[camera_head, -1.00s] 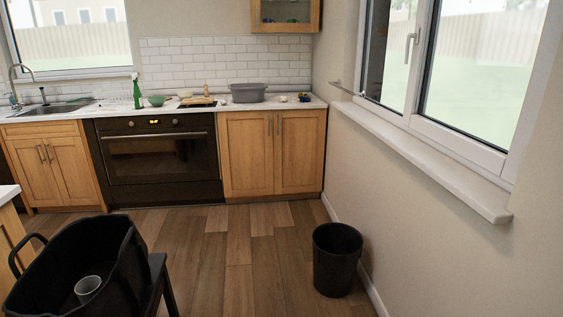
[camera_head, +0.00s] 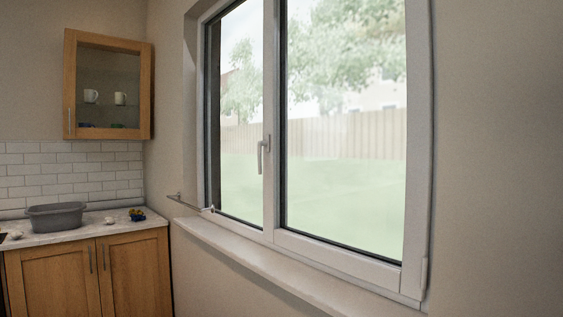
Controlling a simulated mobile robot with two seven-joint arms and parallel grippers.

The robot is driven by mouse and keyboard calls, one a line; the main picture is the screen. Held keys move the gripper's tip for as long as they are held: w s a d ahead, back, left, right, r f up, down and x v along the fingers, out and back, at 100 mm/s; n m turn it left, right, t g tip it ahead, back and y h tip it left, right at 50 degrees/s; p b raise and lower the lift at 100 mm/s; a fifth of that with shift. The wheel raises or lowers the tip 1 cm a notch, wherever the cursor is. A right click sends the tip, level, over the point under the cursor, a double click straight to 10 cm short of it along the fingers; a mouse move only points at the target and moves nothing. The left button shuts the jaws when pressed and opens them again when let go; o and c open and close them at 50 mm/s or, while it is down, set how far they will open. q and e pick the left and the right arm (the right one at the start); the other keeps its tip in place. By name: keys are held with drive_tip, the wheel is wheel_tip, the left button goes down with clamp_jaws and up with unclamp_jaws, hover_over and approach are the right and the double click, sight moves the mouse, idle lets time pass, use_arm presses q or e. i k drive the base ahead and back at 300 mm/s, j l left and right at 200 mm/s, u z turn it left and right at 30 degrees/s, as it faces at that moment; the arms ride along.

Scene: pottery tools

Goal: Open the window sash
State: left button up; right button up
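The window sash (camera_head: 394,274) has a white frame around a large pane and fills the right half of the window. Its handle (camera_head: 262,157) is light grey, sits on the middle upright and points down. The sash looks flush with the frame. A narrower pane (camera_head: 241,130) is to its left, with a dark strip along its left edge. A hinge (camera_head: 423,273) shows at the lower right corner of the sash. Neither of my grippers is in view.
A white sill (camera_head: 262,272) runs below the window. A thin metal rod (camera_head: 188,203) sticks out near the sill's left end. At left are a counter (camera_head: 84,230) with a grey basin (camera_head: 56,216) and a glass-door wall cabinet (camera_head: 107,85). The wall at right is bare.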

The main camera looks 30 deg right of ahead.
sight(407, 277)
drive_tip(key=i+j+z, duration=0.15)
drive_tip(key=i+z, duration=0.25)
drive_tip(key=i+j+z, duration=0.2)
drive_tip(key=z, duration=0.25)
drive_tip(key=i+j+z, duration=0.25)
drive_tip(key=j+z, duration=0.15)
drive_tip(key=i+j+z, duration=0.15)
drive_tip(key=j+z, duration=0.3)
drive_tip(key=i+j+z, duration=0.15)
drive_tip(key=j+z, duration=0.25)
